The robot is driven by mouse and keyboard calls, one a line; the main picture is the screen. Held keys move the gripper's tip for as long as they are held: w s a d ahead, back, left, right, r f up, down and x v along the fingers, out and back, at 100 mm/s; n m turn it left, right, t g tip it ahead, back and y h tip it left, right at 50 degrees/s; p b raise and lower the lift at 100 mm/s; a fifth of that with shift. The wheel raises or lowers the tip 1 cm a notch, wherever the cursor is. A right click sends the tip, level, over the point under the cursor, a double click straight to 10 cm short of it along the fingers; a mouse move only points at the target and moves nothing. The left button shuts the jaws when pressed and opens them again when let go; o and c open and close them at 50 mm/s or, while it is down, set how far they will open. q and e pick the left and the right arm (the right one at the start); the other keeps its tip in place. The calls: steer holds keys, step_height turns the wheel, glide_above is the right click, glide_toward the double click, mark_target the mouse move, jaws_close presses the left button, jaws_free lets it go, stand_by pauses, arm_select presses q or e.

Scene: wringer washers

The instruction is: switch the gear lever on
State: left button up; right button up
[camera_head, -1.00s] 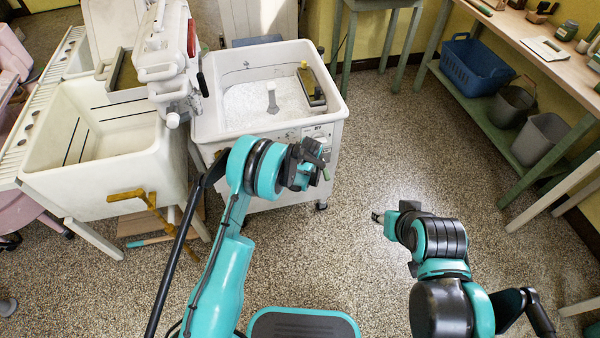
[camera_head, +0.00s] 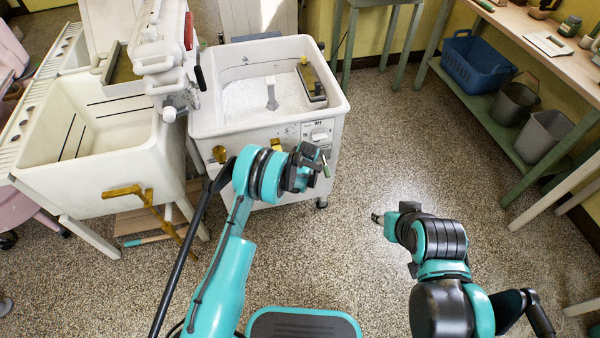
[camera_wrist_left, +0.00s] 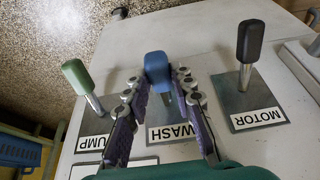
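The washer's panel carries three levers in the left wrist view. A blue-knobbed lever (camera_wrist_left: 157,68) stands in the middle by the WASH label. A green-knobbed lever (camera_wrist_left: 78,74) is at the left by the PUMP label, and a black-knobbed lever (camera_wrist_left: 251,42) at the right by the MOTOR label. None is visibly labelled gear. My left gripper (camera_wrist_left: 160,86) is open, its fingers on either side of the blue lever, with contact unclear. In the head view, my left gripper (camera_head: 312,166) is at the washer's front, hiding part of it. My right gripper (camera_head: 377,218) is low over the floor; its fingers are unclear.
The white washer tub (camera_head: 341,98) holds suds. The wringer (camera_head: 160,50) stands at its left, beside a cream sink (camera_head: 112,165) with a brass tap (camera_head: 150,200). A green workbench (camera_head: 490,118) with a blue basket (camera_head: 475,66) is at the right. The floor between is clear.

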arm_select(q)
jaws_close()
steer(key=shift+w+a+r+g+h, duration=0.1)
steer(key=shift+w+r+g+h, duration=0.25)
steer(key=shift+r+g, duration=0.5)
steer(key=shift+w+a+r+g+h, duration=0.1)
steer(key=shift+w+r+g+h, duration=0.35)
steer(key=shift+g, duration=0.7)
steer(key=shift+r, duration=0.15)
steer(key=o, duration=0.7)
jaws_free()
steer(key=shift+s, duration=0.1)
steer(key=shift+o, duration=0.2)
step_height(320, 180, up, 12)
steer(key=shift+s, duration=0.1)
